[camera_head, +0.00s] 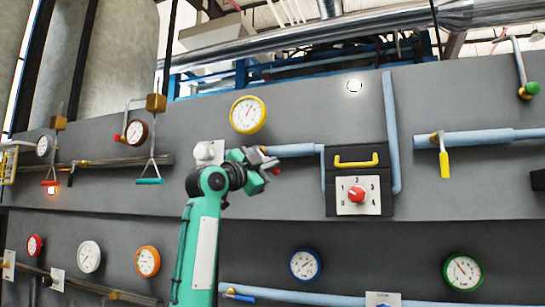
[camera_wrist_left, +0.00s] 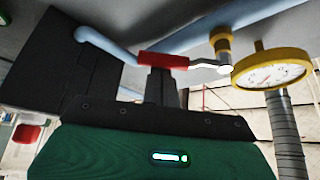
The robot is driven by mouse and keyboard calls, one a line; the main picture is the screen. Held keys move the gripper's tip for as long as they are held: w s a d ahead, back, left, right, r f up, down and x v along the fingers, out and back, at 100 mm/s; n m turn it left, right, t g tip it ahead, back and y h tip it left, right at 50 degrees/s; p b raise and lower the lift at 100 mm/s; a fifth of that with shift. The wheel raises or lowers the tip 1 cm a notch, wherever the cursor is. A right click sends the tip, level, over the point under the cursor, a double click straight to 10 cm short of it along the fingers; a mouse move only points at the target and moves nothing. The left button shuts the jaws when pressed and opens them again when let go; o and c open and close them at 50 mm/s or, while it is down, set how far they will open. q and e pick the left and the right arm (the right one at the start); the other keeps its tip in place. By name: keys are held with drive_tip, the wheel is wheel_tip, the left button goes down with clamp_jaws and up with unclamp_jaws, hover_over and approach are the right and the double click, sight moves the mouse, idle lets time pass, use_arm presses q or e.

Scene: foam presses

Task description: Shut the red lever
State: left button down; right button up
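The red lever (camera_wrist_left: 163,60) shows in the left wrist view as a red handle on a bent metal arm, joined to a brass-yellow fitting (camera_wrist_left: 222,45) on a blue pipe. In the head view only a small red bit of the lever (camera_head: 276,171) shows past my left gripper (camera_head: 265,160), which hides the rest. In the left wrist view my left gripper's dark fingers (camera_wrist_left: 164,82) are close together, right at the handle. They look shut, with the handle running across their tips; whether they touch it is unclear. My right gripper is in neither view.
A yellow-rimmed gauge (camera_wrist_left: 270,70) is beside the lever in the wrist view. In the head view, a panel with a red knob (camera_head: 356,194) and a yellow handle (camera_head: 357,161) stands to the right. A yellow lever (camera_head: 444,163) hangs farther right.

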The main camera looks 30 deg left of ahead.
use_arm(q)
drive_tip(key=shift+s+a+f+m+g+h+p, duration=0.2)
drive_tip(key=shift+a+f+m+g+p, duration=0.15)
drive_tip(key=shift+a+m+g+p, duration=0.6)
drive_tip(key=shift+s+a+f+m+g+h+p, duration=0.2)
drive_tip(key=shift+a+f+m+g+p, duration=0.25)
drive_tip(key=shift+m+p, duration=0.95)
drive_tip(key=shift+s+a+f+m+g+h+p, duration=0.2)
drive_tip(key=shift+a+m+g+p, duration=0.3)
drive_tip(key=shift+a+m+p, duration=0.65)
drive_tip(key=shift+d+f, duration=0.15)
drive_tip(key=shift+d, duration=0.1)
drive_tip(key=shift+w+d, duration=0.1)
